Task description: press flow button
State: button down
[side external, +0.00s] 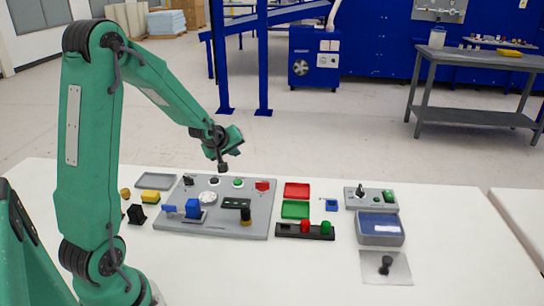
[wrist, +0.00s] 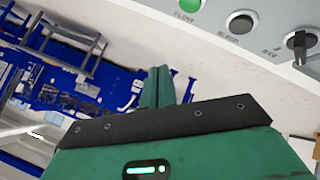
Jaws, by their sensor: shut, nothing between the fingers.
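The green round button (wrist: 187,4), with a label that appears to read FLOW, sits at the top edge of the wrist view, partly cut off. In the side view the green button (side external: 238,183) is in the back row of the grey panel (side external: 225,224). My gripper (side external: 222,167) is shut and empty. It hangs above the panel's back edge, apart from it, slightly left of the green button in the picture. In the wrist view my gripper's green fingers (wrist: 158,85) are together, and the button is beyond them to the upper right.
A dark button (wrist: 240,23) and a black knob (wrist: 300,42) share the green button's row, with a red control (side external: 262,185) at its other end. A blue part (side external: 193,208) and a dial (side external: 208,198) stand on the panel. Red (side external: 297,190) and green (side external: 295,209) trays lie right.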

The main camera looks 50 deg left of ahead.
aim_at(236, 184)
jog(key=shift+f, duration=4)
jog(key=shift+f, duration=0.15)
jog(key=shift+f, duration=0.3)
jog(key=shift+f, duration=0.45)
jog(key=shift+r, duration=0.85)
jog(key=shift+r, duration=0.1)
dwell(0.3)
jog(key=shift+r, duration=2.45)
jog(key=shift+d, duration=0.1)
